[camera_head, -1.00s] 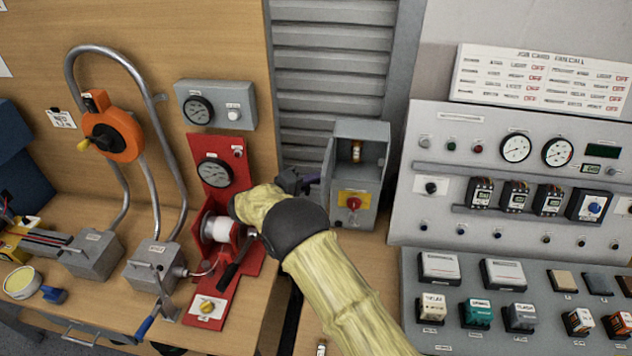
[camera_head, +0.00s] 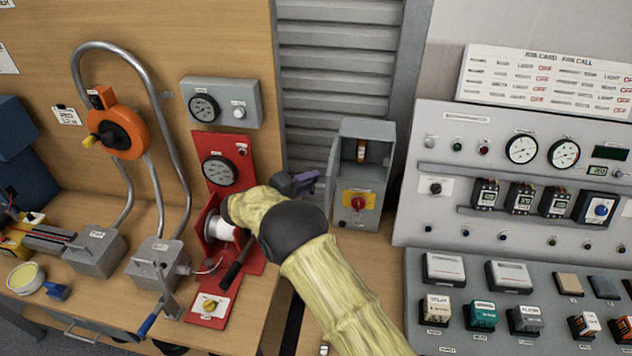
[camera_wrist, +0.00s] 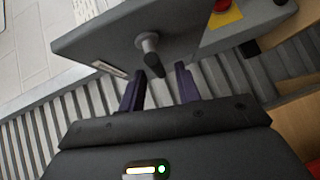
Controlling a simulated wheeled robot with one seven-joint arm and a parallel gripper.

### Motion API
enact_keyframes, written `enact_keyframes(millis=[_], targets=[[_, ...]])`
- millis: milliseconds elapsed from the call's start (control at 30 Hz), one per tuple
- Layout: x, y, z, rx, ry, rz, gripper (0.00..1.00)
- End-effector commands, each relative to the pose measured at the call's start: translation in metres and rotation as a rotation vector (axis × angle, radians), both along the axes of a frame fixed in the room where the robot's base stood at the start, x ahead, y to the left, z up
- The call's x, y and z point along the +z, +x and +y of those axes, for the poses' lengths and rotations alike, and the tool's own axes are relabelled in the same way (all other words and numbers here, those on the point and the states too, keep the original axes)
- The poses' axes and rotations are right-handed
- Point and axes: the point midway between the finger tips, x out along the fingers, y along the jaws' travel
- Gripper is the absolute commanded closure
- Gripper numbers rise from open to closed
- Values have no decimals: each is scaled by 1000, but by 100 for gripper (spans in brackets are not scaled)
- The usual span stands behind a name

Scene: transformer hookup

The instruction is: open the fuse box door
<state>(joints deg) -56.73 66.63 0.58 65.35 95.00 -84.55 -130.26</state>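The grey fuse box (camera_head: 378,190) stands right of my gripper in the head view. Its upper recess is uncovered and shows a fuse (camera_head: 361,150); a red knob on a yellow plate (camera_head: 357,203) is below. The door (camera_head: 332,168) seems to stand swung out at the box's left side, nearly edge-on. In the wrist view, a grey panel (camera_wrist: 100,48), apparently the door, carries a round handle (camera_wrist: 148,42) with a dark tip. My gripper (camera_wrist: 160,80) is open, its purple fingers apart and the handle's tip just beyond the gap. My gripper in the head view (camera_head: 306,182) is partly hidden by my arm.
A red panel (camera_head: 213,150) with a gauge and a white spool is close left of my arm. A grey instrument panel (camera_head: 450,150) stands to the right. A ribbed metal shutter (camera_head: 335,65) is behind the box.

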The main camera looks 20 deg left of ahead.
Motion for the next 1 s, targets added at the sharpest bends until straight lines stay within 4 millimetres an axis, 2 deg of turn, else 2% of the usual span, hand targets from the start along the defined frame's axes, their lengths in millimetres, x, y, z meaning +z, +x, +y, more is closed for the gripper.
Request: enact_keyframes(millis=[600, 800, 1000], targets=[[14, -102, 67, 3, 3, 0, 67], [19, -119, 79, 2, 2, -1, 67], [21, -121, 79, 0, 1, -1, 67]])
